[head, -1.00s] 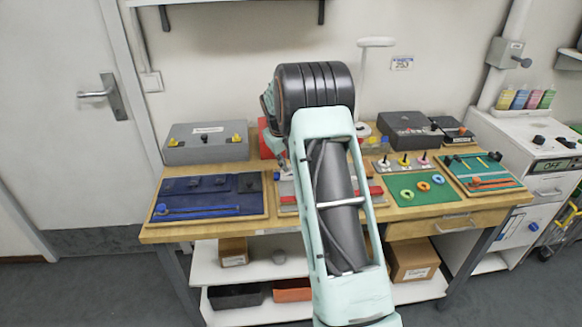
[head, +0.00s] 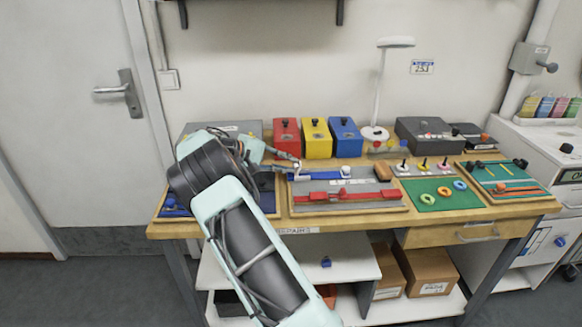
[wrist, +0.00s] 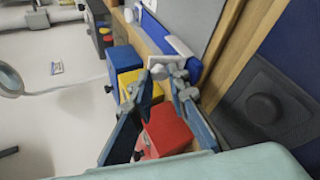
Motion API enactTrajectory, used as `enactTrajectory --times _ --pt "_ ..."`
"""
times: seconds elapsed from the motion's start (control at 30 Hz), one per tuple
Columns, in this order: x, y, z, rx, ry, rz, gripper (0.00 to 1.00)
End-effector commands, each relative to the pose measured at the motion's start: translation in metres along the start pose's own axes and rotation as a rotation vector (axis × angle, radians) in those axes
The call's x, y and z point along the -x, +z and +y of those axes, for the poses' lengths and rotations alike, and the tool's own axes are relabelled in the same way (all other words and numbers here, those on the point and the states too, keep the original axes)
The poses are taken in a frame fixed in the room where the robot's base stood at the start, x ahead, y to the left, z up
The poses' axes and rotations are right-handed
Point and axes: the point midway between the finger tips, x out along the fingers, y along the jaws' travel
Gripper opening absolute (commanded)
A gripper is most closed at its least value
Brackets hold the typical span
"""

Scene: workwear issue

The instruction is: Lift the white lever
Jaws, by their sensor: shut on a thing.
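The white lever (wrist: 179,45) shows in the wrist view as a short white bar beside a blue strip (wrist: 165,32) on a grey board. My gripper (wrist: 167,70) is shut on its near end, with a pale piece between the fingertips. In the head view my gripper (head: 297,168) reaches in from the left to the left end of the blue strip (head: 322,174). The lever is tiny there and partly hidden by the fingers. A separate white knob (head: 345,171) stands at the right part of the strip.
Red (head: 287,138), yellow (head: 317,138) and blue (head: 347,137) boxes stand close behind the board. A red latch bar (head: 350,195) lies in front of the strip. A white lamp (head: 395,42) and a green ring board (head: 442,193) are to the right.

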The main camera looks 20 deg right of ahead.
Motion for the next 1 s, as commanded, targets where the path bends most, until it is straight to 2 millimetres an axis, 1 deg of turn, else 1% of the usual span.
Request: enactTrajectory --times 0.03,0.33,0.87,0.9,1.0 --pt "0.0001 -0.0032 -0.0066 0.013 0.023 -0.007 0.00" --pt "0.0025 -0.0052 -0.0097 0.052 0.115 -0.050 0.00" --pt "0.0025 -0.0052 -0.0094 0.059 0.133 -0.060 0.00" --pt "0.0024 -0.0052 -0.0094 0.059 0.133 -0.060 0.17" --pt "0.0023 -0.0050 -0.0093 0.059 0.133 -0.060 0.28"
